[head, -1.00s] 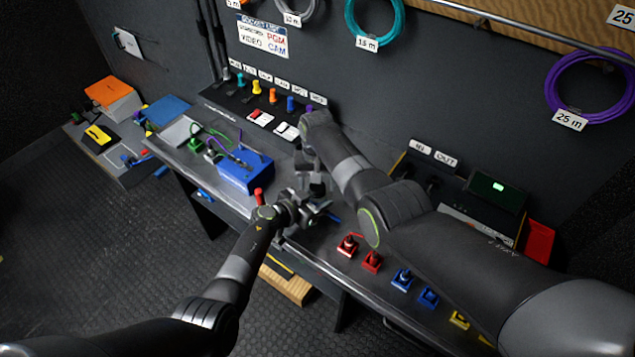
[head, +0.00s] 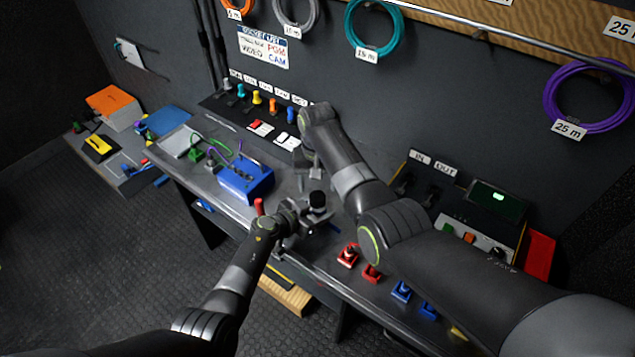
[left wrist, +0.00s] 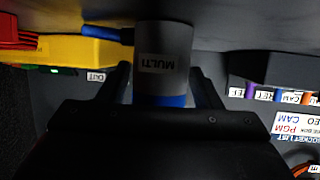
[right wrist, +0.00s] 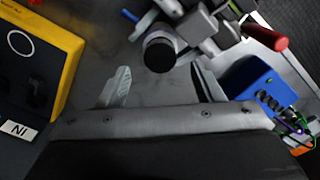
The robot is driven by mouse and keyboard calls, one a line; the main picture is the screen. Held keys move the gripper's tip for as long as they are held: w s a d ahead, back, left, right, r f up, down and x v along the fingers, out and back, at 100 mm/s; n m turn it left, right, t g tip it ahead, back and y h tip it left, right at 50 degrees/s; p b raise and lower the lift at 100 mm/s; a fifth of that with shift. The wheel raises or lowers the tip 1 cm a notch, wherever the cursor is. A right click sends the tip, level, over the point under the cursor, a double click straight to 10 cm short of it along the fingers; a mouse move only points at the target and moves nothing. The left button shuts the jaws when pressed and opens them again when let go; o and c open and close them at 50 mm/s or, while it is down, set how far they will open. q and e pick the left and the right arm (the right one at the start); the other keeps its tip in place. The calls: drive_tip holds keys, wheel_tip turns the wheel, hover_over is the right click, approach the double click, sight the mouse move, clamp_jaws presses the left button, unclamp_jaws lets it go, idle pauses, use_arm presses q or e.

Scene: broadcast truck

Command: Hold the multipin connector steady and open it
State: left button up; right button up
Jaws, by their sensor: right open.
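The multipin connector (head: 317,201) is a grey cylinder with a black round top, above the bench in the head view. In the left wrist view the connector (left wrist: 163,62) bears a "MULTI" label and a blue band. My left gripper (head: 303,220) has its fingers on both sides of it and is shut on it. My right gripper (head: 308,168) is open and empty, just behind the connector. In the right wrist view the connector's black end (right wrist: 159,53) shows beyond and between the open fingertips, apart from them. My right arm hides part of the bench.
A blue box (head: 246,181) with cables and a red-handled tool (head: 259,207) are left of the connector. Red (head: 348,256) and blue (head: 401,291) connectors line the bench's front edge on the right. A panel of coloured plugs (head: 257,97) runs along the wall.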

use_arm(q)
drive_tip(key=shift+o, duration=1.1)
